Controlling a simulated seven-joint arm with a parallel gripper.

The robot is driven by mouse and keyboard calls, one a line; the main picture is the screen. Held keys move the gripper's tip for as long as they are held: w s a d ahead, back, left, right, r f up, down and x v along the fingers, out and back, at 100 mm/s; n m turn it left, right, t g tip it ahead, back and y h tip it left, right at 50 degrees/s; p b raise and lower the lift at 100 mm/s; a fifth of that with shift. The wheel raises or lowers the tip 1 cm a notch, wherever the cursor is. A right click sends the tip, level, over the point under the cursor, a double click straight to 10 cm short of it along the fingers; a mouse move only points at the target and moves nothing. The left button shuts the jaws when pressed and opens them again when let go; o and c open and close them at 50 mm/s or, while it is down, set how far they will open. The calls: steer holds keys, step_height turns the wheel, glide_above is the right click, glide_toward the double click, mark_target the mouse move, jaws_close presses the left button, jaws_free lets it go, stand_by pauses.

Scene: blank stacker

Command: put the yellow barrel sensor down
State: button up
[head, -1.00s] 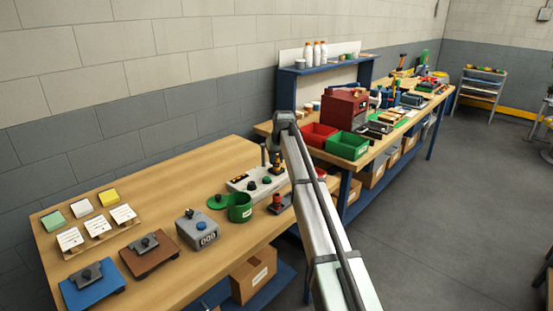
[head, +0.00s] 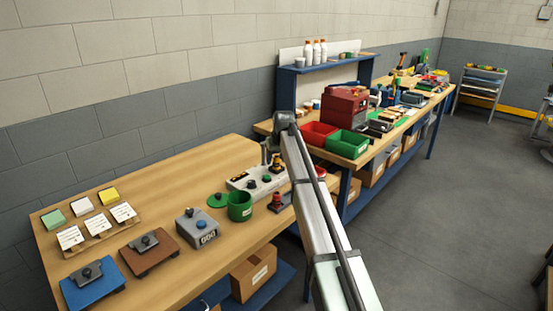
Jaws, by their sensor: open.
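My arm reaches over the bench, and its far end drops behind the elbow to my gripper (head: 265,158), small and partly hidden, above the pale control box. The jaws are open, though the fingertips are hard to make out. A small black and yellow upright piece (head: 276,163), seemingly the yellow barrel sensor, shows just right of my gripper at the back of the box. Whether the two touch cannot be told. The pale control box (head: 240,184) has dark and green knobs and is partly covered by my arm.
A green cup (head: 240,206), a grey counter box (head: 198,229) and a small red and black piece (head: 278,203) stand in front. Brown (head: 148,253) and blue (head: 91,287) fixture plates lie nearer. Red (head: 318,135) and green (head: 348,144) bins stand on the far bench.

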steer(key=shift+r, duration=0.45)
steer(key=v, duration=1.1)
steer(key=shift+s+r, duration=0.3)
